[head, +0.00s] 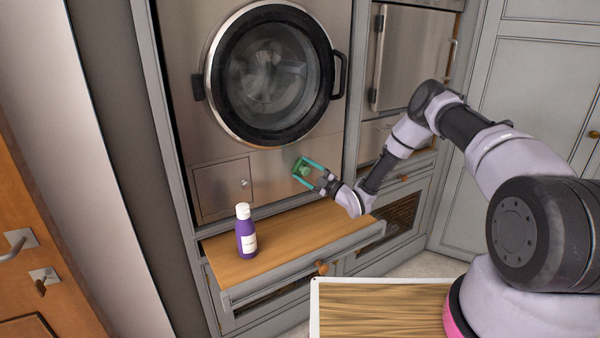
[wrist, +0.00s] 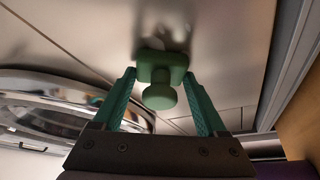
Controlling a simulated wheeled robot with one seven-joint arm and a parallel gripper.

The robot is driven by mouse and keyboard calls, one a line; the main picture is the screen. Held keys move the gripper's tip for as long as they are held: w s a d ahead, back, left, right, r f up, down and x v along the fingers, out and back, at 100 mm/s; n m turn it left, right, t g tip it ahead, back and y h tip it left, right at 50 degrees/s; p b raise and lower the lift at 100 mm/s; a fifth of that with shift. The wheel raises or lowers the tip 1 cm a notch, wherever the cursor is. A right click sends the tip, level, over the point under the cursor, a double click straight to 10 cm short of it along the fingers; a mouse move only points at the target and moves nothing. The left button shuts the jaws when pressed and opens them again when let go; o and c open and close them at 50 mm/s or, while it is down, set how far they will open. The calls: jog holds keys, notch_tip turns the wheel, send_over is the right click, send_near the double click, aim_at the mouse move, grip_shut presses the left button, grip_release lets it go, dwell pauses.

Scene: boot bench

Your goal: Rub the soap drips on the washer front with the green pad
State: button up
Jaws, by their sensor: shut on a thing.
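The green pad (head: 300,169) is at the lower right of the steel washer front (head: 215,153), below the round door. My gripper (head: 305,171) is shut on the pad, with one teal finger on each side. In the wrist view the pad (wrist: 163,66) has a round knob facing the camera, between the fingers of my gripper (wrist: 160,80). The pad's far face is toward the steel and appears against or very close to it; I cannot tell which. Blurry marks show on the steel just beyond the pad; I cannot tell if they are soap drips or reflection.
A purple bottle with a white cap (head: 246,232) stands on the wooden bench top (head: 285,255) below the washer. The round washer door (head: 270,75) has a black handle at its right. A small panel (head: 222,187) is left of the pad. The bench right of the bottle is clear.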

aim_at(308, 164)
jog(key=shift+w+d, duration=0.55)
jog(key=shift+d, duration=0.3)
jog(key=shift+w+d, duration=0.5)
jog(key=shift+d, duration=0.35)
jog(key=shift+a, duration=0.1)
jog(key=shift+s+a, duration=0.35)
jog(key=shift+a, duration=0.25)
jog(key=shift+s+a, duration=0.35)
jog(key=shift+a, duration=0.25)
jog(key=shift+s+a, duration=0.15)
jog(key=shift+a, duration=0.2)
jog(key=shift+c, duration=0.6)
jog(key=shift+s+a+r, duration=0.1)
jog(key=shift+s+a, duration=0.2)
jog(key=shift+a, duration=0.15)
jog(key=shift+s+a, duration=0.55)
jog(key=shift+a, duration=0.25)
jog(key=shift+s+a, duration=0.55)
jog(key=shift+a, duration=0.2)
